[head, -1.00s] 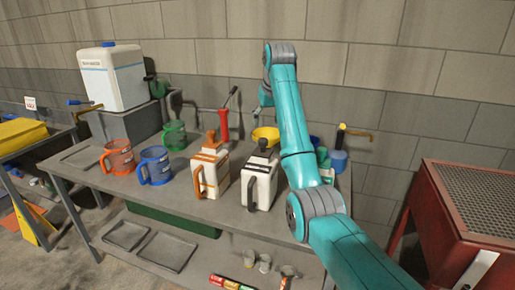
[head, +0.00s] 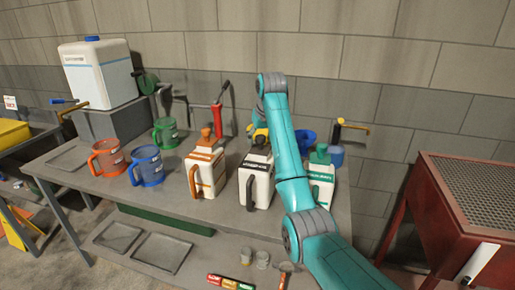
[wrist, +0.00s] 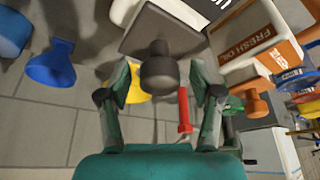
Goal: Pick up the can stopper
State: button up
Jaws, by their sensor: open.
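A white can with black trim (head: 256,183) stands upright on the bench in the head view, between an orange-trimmed can (head: 205,176) and a green-trimmed can (head: 320,185). Its dark stopper (wrist: 160,75) shows in the wrist view, on the can's dark grey top (wrist: 160,32). My gripper (wrist: 160,82) is open, with one finger on each side of the dark stopper in the picture. I cannot tell whether the fingers touch it or how far off it is. In the head view my arm hides most of the gripper.
Red (head: 107,158), blue (head: 147,166) and green jugs (head: 165,133) stand left on the bench. A red-handled tool (head: 216,117) and a blue funnel (head: 304,139) are behind the cans. A red cabinet (head: 450,215) stands at right.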

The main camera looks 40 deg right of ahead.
grip_shut()
jog(key=shift+r, duration=0.1)
notch_tip(320, 180, up, 10)
jog(key=shift+f, duration=0.1)
dwell(0.5)
